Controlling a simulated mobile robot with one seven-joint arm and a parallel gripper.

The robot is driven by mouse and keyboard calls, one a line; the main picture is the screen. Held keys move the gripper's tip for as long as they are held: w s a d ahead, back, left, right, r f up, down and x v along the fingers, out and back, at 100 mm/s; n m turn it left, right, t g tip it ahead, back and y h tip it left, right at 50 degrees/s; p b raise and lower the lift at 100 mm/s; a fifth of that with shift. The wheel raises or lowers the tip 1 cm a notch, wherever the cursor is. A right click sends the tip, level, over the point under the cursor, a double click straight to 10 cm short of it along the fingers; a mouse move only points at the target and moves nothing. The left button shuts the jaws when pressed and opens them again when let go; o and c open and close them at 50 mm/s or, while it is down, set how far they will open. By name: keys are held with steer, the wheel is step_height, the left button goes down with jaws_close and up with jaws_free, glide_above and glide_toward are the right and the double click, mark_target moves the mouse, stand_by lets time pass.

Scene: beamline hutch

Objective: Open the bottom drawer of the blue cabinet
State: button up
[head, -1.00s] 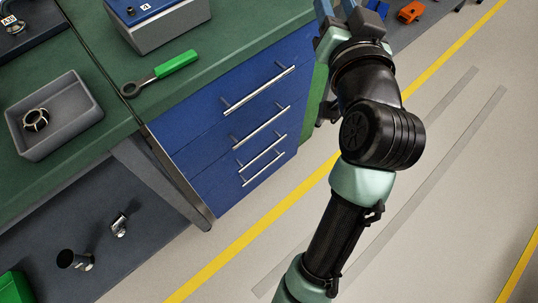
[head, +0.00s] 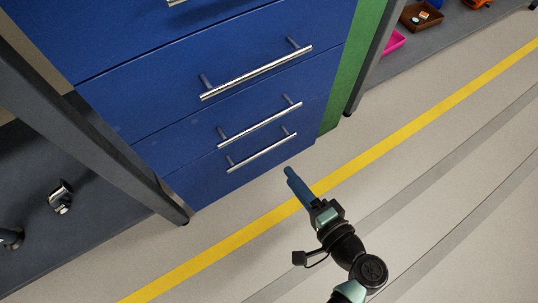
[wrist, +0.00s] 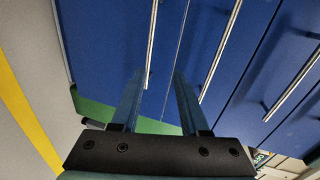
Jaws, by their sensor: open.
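The blue cabinet (head: 125,100) has stacked drawers with silver bar handles. Its bottom drawer (head: 205,183) looks shut, with its handle (head: 262,152) running across the front. My gripper (head: 290,175) is low in front of the cabinet, just below and to the right of that handle, fingers pointing toward the drawer. In the wrist view, my gripper (wrist: 157,80) is open and empty. The leftmost handle (wrist: 152,42), nearest the floor, lies ahead in line with the gap between the fingers. It appears apart from them. The second handle up (wrist: 220,52) is right of the fingers.
A green panel (head: 350,65) borders the cabinet's right side. A grey leg (head: 110,150) stands at its left, beside a low shelf (head: 100,235) with metal parts. A pink tray (head: 392,42) and brown tray (head: 421,16) sit at upper right. The floor in front is clear.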

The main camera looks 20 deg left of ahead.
mark_target(263, 153)
steer(key=shift+m+y, duration=0.3)
steer(key=b+x, duration=0.2)
steer(key=x, duration=0.2)
steer(key=f+b+x, duration=0.1)
steer(key=b+x, duration=0.1)
steer(key=x, duration=0.2)
steer(key=s+f+b+x, duration=0.1)
steer(key=b+x, duration=0.2)
steer(key=x, duration=0.2)
steer(key=shift+a+f, duration=0.1)
steer(key=shift+f, duration=0.15)
jaws_close()
stand_by(0.8)
